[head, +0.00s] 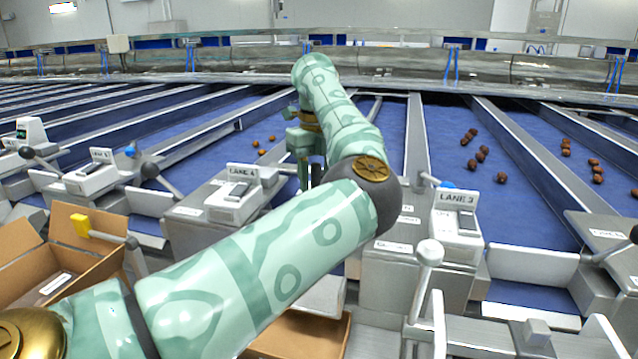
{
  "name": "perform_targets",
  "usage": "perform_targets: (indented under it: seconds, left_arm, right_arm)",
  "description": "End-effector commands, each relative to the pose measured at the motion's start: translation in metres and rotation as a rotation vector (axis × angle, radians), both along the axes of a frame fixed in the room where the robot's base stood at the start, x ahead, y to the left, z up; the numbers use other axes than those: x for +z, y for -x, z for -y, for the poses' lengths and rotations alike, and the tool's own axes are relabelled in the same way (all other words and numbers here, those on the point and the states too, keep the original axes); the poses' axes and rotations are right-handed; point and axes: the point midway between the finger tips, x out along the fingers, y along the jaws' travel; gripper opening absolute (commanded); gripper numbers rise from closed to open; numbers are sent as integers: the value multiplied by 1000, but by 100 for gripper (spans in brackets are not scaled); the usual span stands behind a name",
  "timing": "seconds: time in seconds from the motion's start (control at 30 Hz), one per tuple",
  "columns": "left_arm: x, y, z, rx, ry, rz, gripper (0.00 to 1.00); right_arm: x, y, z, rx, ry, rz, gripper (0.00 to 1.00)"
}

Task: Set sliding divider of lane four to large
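The lane four console (236,190), a white box labelled LANE 4, stands left of centre. My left arm crosses the view from the lower left. Its green gripper (308,172) hangs downward just right of this console, over the near end of the blue belt. The fingertips are partly hidden behind my arm, so their opening and any contact are unclear. I cannot make out the sliding divider of lane four or its setting; my arm covers much of that area. My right gripper is out of view.
The lane three console (457,215) stands to the right, with a blue knob (445,185) and a white-knobbed lever (429,252) nearby. Brown dates (482,155) lie on the belts. An open cardboard box (22,240) is at lower left, beside a yellow-knobbed lever (81,225).

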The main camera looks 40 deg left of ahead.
Motion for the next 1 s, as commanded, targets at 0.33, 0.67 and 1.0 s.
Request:
perform_targets:
  seconds: [0.33, 0.67, 1.0]
  left_arm:
    - [-1, 0, 0, 0, 0, 1, 27]
    - [3, 6, -10, 3, 2, 3, 0]
    - [1, 30, -53, 2, -1, 1, 0]
  right_arm:
    - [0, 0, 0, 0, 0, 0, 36]
    - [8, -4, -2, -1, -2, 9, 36]
    - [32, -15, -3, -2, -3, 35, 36]
